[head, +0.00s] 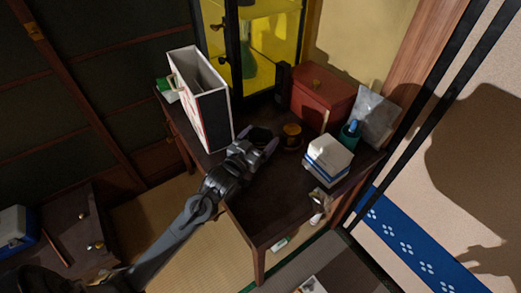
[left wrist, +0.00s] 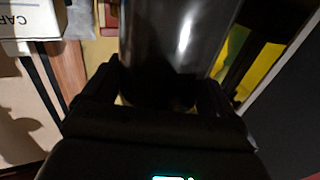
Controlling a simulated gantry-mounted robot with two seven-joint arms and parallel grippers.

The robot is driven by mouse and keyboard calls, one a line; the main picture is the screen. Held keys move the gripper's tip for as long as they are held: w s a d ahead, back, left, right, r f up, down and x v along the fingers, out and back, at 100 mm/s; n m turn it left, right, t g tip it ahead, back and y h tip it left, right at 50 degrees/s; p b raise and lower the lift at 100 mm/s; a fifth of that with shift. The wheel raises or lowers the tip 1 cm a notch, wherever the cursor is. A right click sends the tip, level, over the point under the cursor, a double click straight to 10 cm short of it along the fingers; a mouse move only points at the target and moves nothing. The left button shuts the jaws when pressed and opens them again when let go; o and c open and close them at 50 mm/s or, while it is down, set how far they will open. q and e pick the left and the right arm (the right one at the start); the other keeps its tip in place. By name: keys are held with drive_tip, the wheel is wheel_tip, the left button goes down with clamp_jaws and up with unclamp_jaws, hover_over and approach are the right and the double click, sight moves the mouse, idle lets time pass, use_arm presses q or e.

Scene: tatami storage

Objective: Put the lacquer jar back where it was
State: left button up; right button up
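The lacquer jar (left wrist: 175,45) is black, glossy and round. It fills the upper middle of the left wrist view, between the two fingers of my left gripper (left wrist: 160,95), which lie close against its sides. In the head view the jar (head: 259,132) is a small dark shape at my left gripper (head: 262,143), partly hidden by it. They are over the dark wooden desk (head: 275,205); I cannot tell whether the jar touches the desktop. My right gripper is not in view.
A brown-orange round item (head: 292,136) is just right of the jar. A white box file (head: 205,105) stands left. The desk's front part is clear.

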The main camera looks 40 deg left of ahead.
use_arm(q)
drive_tip(key=c, duration=0.8)
drive_tip(key=shift+r, duration=0.1)
drive_tip(key=shift+r, duration=0.2)
